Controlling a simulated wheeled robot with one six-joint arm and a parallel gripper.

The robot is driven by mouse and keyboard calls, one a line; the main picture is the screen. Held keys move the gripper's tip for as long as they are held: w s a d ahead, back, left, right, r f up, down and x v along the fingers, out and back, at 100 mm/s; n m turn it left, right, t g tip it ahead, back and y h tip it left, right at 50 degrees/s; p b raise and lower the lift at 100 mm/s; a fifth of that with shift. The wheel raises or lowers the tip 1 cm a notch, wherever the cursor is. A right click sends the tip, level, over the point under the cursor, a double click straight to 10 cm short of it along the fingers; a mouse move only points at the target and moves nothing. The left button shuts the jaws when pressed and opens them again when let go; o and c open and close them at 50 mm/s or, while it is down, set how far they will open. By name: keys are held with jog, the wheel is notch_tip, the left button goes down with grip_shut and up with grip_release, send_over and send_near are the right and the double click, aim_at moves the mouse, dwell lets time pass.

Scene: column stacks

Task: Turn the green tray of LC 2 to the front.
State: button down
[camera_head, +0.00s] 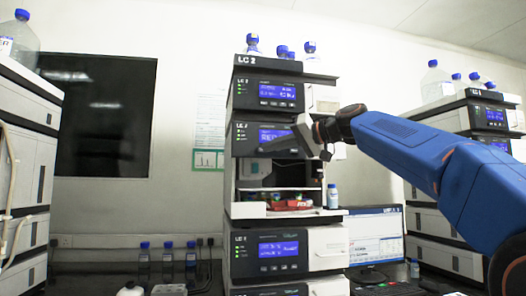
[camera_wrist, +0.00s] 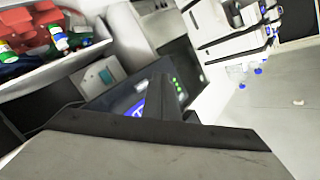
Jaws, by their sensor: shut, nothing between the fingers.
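The LC 2 stack (camera_head: 288,70) stands in the middle of the head view, with an open lit compartment (camera_head: 252,208) at mid-height. Inside it a red tray (camera_head: 292,204) shows at the front, with small green and blue items beside and behind it. In the wrist view the red tray (camera_wrist: 35,45) and vials with blue and green parts (camera_wrist: 60,38) lie at the upper left. I cannot clearly make out a green tray. My gripper (camera_head: 303,135) is shut and empty, in front of the display module above the compartment; it also shows in the wrist view (camera_wrist: 160,95).
A small white bottle with a blue cap (camera_head: 332,196) stands on a ledge just right of the compartment. Blue-capped bottles (camera_head: 310,47) stand on top of the stack. Other stacks (camera_head: 25,165) flank both sides.

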jog(key=shift+w+a, duration=0.2)
jog(key=shift+w, duration=0.35)
jog(key=shift+w+a, duration=0.15)
jog(key=shift+w, duration=0.4)
dwell(1.3)
jog(key=shift+w+a, duration=0.1)
jog(key=shift+w, duration=0.35)
jog(key=shift+w+a, duration=0.15)
jog(key=shift+w, duration=0.2)
dwell(0.8)
jog(key=shift+s, duration=0.1)
jog(key=shift+s+d, duration=0.25)
jog(key=shift+s, duration=0.45)
jog(key=shift+s+d, duration=0.25)
jog(key=shift+s, duration=0.55)
jog(key=shift+s+d, duration=0.2)
jog(key=shift+s, duration=0.6)
jog(key=shift+s+d, duration=0.25)
jog(key=shift+s, duration=0.55)
